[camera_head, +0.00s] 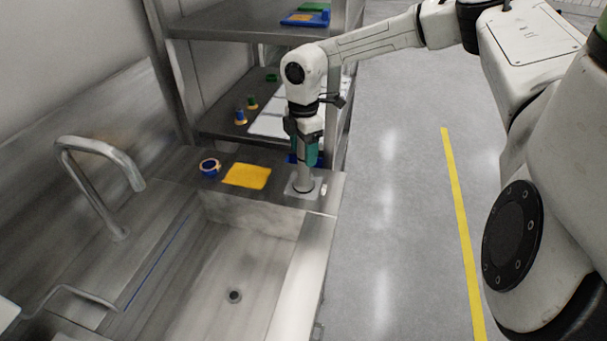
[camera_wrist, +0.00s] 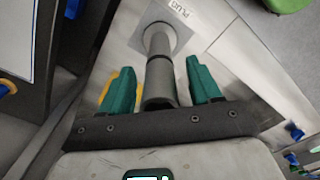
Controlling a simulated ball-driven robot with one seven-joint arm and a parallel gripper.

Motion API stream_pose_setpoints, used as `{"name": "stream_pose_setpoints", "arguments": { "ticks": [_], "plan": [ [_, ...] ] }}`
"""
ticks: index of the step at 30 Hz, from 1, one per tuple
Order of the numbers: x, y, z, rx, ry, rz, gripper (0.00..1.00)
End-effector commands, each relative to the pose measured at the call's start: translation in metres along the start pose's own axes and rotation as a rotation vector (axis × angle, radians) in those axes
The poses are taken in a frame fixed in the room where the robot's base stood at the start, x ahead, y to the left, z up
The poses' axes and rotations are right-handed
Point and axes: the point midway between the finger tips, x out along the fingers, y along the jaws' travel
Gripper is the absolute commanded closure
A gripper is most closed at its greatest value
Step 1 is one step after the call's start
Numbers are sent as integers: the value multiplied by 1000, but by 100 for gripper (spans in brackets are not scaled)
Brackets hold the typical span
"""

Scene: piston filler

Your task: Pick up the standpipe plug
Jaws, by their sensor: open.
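The standpipe plug (camera_head: 303,180) is a grey upright pipe. It stands on a pale square plate (camera_head: 290,191) on the steel ledge at the sink's far end. In the wrist view the plug (camera_wrist: 159,82) runs between the fingers, and its base is on the plate by a "PLUG" label (camera_wrist: 180,8). My gripper (camera_head: 305,160) points down over the plug, and its green fingers also show in the wrist view (camera_wrist: 161,66). They are open, one on each side of the pipe, with a visible gap on both sides. The fingers hide the plug's upper part in the head view.
A yellow cloth (camera_head: 246,176) and a blue-and-orange tape roll (camera_head: 210,167) lie left of the plug. The sink basin (camera_head: 215,270) with its tap (camera_head: 105,150) is nearer. Shelves (camera_head: 240,27) rise behind. Open floor (camera_head: 390,200) lies to the right.

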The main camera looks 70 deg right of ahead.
Motion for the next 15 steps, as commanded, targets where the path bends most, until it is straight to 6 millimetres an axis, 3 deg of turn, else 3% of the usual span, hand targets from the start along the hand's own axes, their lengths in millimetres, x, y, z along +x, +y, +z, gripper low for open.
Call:
{"name": "stream_pose_setpoints", "arguments": {
  "ticks": [8, 15],
  "plan": [
    [2, 0, 0, 1, 0, 1, 38],
    [2, 0, 0, 0, 0, 1, 61]
  ]
}}
